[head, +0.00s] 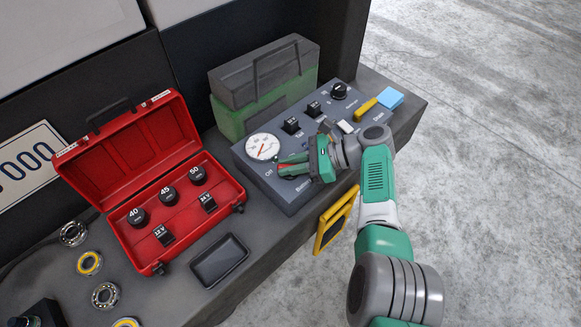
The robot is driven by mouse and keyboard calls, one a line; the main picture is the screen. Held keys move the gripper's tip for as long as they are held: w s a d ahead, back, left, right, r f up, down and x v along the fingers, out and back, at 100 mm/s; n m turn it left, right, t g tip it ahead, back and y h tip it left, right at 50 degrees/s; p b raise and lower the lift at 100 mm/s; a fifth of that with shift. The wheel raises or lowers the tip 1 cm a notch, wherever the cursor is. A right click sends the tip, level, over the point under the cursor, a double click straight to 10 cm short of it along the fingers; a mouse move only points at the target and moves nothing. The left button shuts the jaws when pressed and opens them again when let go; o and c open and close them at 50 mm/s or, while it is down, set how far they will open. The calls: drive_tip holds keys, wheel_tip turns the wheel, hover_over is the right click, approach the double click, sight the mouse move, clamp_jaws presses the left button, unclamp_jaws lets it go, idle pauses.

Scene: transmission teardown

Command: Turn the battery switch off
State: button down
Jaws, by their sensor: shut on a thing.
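The battery switch (292,170) is on the near left part of the grey control panel (262,186), just below the round white gauge. Only a small red part of it shows between my fingers. An "Off" label is to its left and a partly hidden "Battery" label is below it. My gripper (289,165) reaches in from the right and is shut on the switch. My fingers and hand hide most of the switch, so I cannot tell which way its handle points.
The panel also bears a gauge (262,147), black switches (291,125), a black knob (338,90) and a yellow lever (364,110). A green-and-grey box (265,85) stands behind. An open red case (137,247) and a black tray (219,261) are to the left.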

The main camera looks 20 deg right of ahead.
drive_tip(key=c, duration=1.4)
unclamp_jaws()
drive_tip(key=shift+a, duration=0.1)
drive_tip(key=b+v, duration=0.1)
drive_tip(key=v, duration=0.7)
drive_tip(key=shift+r, duration=0.1)
